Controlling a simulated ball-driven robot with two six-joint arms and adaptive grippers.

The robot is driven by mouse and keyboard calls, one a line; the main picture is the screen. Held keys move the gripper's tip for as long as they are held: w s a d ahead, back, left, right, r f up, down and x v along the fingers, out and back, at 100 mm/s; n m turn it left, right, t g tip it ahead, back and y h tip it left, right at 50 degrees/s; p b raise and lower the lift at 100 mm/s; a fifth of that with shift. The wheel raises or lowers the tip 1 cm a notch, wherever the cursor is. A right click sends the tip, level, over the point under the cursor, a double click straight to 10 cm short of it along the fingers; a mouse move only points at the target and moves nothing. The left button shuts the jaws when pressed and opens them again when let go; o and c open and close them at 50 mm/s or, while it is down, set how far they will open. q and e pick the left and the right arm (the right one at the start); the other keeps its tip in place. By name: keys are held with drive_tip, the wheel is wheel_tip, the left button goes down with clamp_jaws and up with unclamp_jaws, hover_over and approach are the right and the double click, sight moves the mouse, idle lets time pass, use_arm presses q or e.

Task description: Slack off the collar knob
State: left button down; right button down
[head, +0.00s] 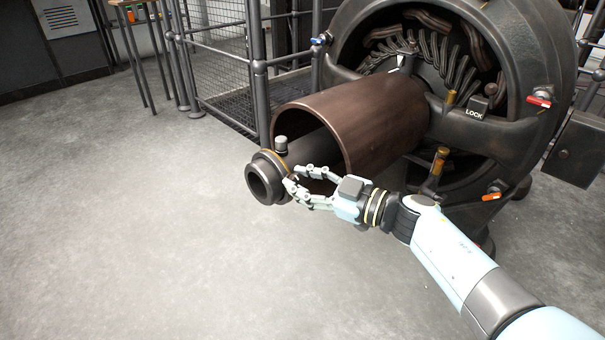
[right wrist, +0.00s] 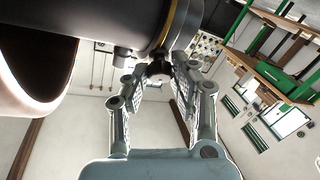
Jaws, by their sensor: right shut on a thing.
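My right gripper (head: 292,179) reaches in from the right to the near end of the dark shaft (head: 265,180). A collar with a brass-coloured band (head: 272,160) sits around that end. In the right wrist view, the fingers of the right gripper (right wrist: 160,72) are closed from both sides on a small dark knob (right wrist: 158,69) at the collar, which I take as the collar knob. In the head view the fingers hide this knob. My left gripper is not in view.
A wide brown tube (head: 370,120) surrounds the shaft just behind the collar, close to my fingers. A grey capped stud (head: 281,145) stands up on the shaft end. The big dynamo housing (head: 545,60) fills the upper right. The floor (head: 130,230) at left is clear.

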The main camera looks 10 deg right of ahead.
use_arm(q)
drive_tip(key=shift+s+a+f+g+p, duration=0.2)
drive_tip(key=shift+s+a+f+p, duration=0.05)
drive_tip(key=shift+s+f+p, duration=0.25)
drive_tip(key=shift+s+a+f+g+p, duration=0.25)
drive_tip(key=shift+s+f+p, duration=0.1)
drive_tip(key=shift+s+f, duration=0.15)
use_arm(e)
drive_tip(key=shift+n+g, duration=1.1)
drive_tip(key=shift+n, duration=0.9)
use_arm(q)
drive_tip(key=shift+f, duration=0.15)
use_arm(e)
drive_tip(key=c, duration=1.1)
unclamp_jaws()
drive_tip(key=shift+d, duration=0.1)
drive_tip(key=v, duration=1.2)
drive_tip(key=shift+f, duration=0.15)
drive_tip(key=shift+w, duration=0.1)
